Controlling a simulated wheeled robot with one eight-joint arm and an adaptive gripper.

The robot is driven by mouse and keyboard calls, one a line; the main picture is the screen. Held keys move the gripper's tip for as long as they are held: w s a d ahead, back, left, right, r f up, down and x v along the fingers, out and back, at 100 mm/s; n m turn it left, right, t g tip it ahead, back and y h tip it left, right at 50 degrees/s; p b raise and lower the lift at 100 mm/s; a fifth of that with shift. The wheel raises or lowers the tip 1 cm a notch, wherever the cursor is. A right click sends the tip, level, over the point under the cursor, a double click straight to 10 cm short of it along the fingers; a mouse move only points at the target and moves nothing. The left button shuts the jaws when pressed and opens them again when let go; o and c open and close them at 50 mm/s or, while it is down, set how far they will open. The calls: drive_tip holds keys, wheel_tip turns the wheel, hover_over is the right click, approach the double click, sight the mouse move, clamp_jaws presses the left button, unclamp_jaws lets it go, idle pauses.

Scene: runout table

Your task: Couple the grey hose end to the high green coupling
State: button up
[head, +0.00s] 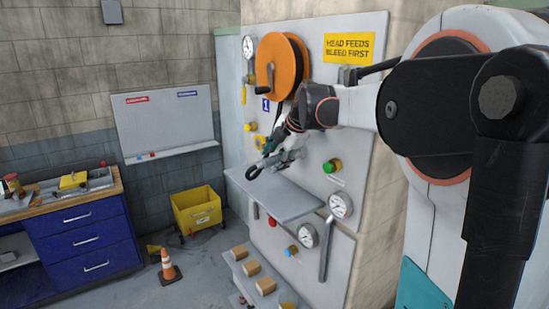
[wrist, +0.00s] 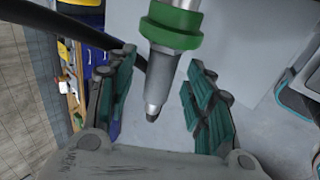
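The green coupling (head: 332,165), with a yellow part behind it, sits on the wall panel right of my gripper. My gripper (head: 272,160) is in front of the panel, above the grey shelf. In the wrist view my gripper (wrist: 160,98) has its teal-padded fingers apart. A grey hose end (wrist: 154,95) with a green collar (wrist: 170,38) reaches between the fingers, its narrow tip pointing toward the palm. Gaps show on both sides of it, so it does not look gripped. In the head view the hose end cannot be made out clearly against the gripper.
An orange hose reel (head: 272,68) is above my gripper. The grey shelf (head: 285,203) juts out below it. Gauges (head: 341,206) and a blue coupling (head: 291,250) are lower on the panel. A yellow bin (head: 196,209) and a cone (head: 169,266) stand on the floor.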

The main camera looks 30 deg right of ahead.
drive_tip(key=shift+a, duration=0.15)
drive_tip(key=v, duration=0.7)
drive_tip(key=shift+r, duration=0.2)
drive_tip(key=shift+s, duration=0.1)
idle(0.5)
idle(0.3)
